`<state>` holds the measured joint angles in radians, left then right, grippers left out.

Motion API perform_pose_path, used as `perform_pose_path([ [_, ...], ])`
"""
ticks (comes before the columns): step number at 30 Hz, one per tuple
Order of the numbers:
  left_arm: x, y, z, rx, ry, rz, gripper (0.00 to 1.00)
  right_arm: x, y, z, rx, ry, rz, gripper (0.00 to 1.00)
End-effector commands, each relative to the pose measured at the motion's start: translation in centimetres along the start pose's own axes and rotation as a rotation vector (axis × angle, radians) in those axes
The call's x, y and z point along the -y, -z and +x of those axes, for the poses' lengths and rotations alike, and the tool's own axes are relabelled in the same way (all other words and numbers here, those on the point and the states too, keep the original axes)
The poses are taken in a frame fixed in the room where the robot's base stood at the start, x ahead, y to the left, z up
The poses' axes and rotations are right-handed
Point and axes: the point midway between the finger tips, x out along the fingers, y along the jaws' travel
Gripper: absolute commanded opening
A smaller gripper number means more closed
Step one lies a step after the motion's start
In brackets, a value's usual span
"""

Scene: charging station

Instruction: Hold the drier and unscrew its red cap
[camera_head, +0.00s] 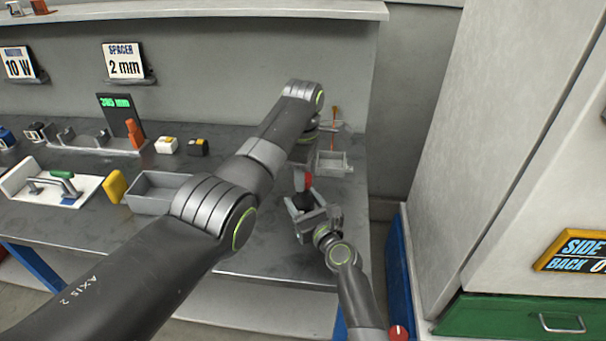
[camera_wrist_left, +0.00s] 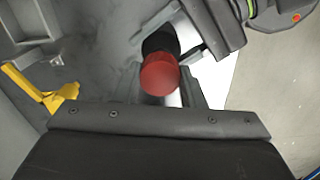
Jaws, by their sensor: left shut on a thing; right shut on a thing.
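The drier (camera_wrist_left: 160,42) has a dark body and a red cap (camera_wrist_left: 160,75). In the head view the red cap (camera_head: 308,180) shows just below my left gripper (camera_head: 303,172), at the right end of the bench. My left gripper comes down from above and is shut on the red cap; its fingertips are partly hidden by my own arm. My right gripper (camera_head: 307,205) is below it, reaching in from the front, and is shut on the drier's dark body. Most of the drier is hidden between the grippers in the head view.
A small grey tray (camera_head: 334,163) stands behind my grippers. The bench's right edge is close to my grippers. A tall light cabinet (camera_head: 500,130) stands at right.

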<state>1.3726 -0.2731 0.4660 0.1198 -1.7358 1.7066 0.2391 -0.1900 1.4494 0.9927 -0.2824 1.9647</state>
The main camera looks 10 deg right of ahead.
Motion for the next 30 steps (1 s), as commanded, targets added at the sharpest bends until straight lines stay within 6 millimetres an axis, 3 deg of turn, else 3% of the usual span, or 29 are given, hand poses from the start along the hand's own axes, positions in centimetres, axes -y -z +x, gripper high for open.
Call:
perform_pose_path([
  [12, -0.1, 0.0, -4.0, 0.000, -0.002, 0.001, 0.09, 0.0, 0.0, 0.0, 0.001, 0.000, -0.001, 0.00],
  [18, 0.0, 0.0, -4.0, 0.000, 0.000, 0.000, 0.09, 0.0, 0.0, 0.0, 0.001, 0.000, 0.000, 0.00],
  [19, 0.0, 0.0, -4.0, 0.000, 0.000, 0.000, 0.09, 0.0, 0.0, 0.0, 0.001, 0.000, 0.000, 0.55],
  [24, 0.0, 0.0, -4.0, 0.000, 0.000, 0.000, 0.09, 0.0, 0.0, 0.0, 0.000, 0.000, 0.000, 0.77],
  [30, 0.0, 0.0, -4.0, 0.000, 0.000, 0.000, 0.09, 0.0, 0.0, 0.0, 0.000, 0.000, 0.000, 0.77],
])
